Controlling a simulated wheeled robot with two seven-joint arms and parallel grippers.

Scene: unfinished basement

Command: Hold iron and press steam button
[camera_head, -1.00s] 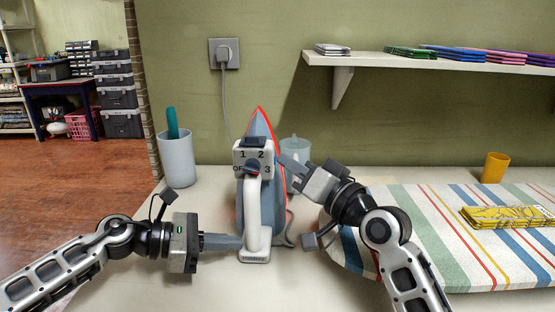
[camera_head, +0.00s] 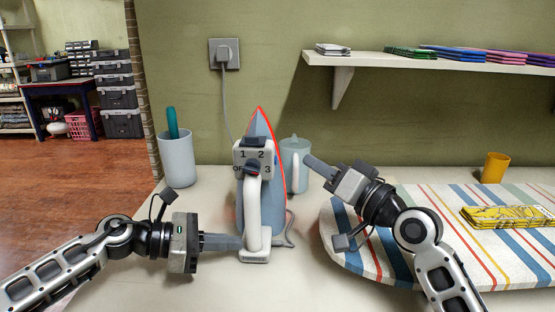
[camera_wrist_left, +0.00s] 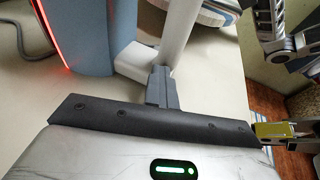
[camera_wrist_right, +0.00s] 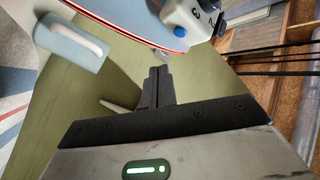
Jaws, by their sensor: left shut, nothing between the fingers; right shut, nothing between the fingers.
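The iron (camera_head: 273,200) stands upright on its heel on the white table, with a blue-grey body, red-edged soleplate and white handle (camera_head: 254,210) facing me.
A grey cup (camera_head: 176,158) with a teal item is at left. A striped ironing board (camera_head: 440,240) with folded yellow cloth fills the right. A wall shelf (camera_head: 400,62) hangs above.

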